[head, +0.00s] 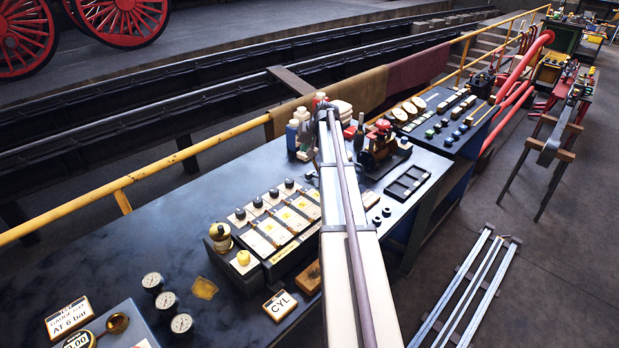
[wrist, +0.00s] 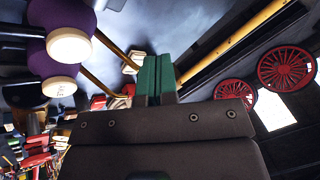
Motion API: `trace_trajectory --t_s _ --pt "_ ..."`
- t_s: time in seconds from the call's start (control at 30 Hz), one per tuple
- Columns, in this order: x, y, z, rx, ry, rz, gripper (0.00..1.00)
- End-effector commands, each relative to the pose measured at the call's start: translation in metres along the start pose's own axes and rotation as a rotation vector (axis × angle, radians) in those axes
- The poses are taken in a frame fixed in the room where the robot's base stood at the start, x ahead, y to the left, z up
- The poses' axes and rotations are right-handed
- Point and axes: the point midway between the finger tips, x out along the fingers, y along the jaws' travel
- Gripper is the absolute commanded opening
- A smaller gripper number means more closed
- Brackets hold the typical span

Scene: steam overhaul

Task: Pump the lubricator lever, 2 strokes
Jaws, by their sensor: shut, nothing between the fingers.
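My gripper (wrist: 158,72) shows in the wrist view as two green fingers pressed together, with nothing between them. In the head view my arm hides most of it. A red-brown device on a dark base (head: 383,150) stands just right of my arm in the head view; I cannot tell if it is the lubricator. A row of dark knobs over yellow-labelled panels (head: 285,222) lies left of my arm. No lubricator lever can be made out for certain. Thin brass-coloured rods (wrist: 103,83) run behind the fingers in the wrist view, apparently without touching them.
Pale and blue bottles (head: 294,130) stand by my arm's far end. Gauges (head: 166,300) and a CYL sign (head: 280,305) lie on the bench. A yellow railing (head: 150,172) runs behind it.

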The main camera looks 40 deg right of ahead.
Motion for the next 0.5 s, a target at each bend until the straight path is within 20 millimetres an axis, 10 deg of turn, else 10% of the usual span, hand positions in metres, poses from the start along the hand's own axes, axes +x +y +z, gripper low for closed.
trace_trajectory --t_s 0.5 --pt "0.043 0.030 0.031 -0.001 0.000 0.000 0.00"
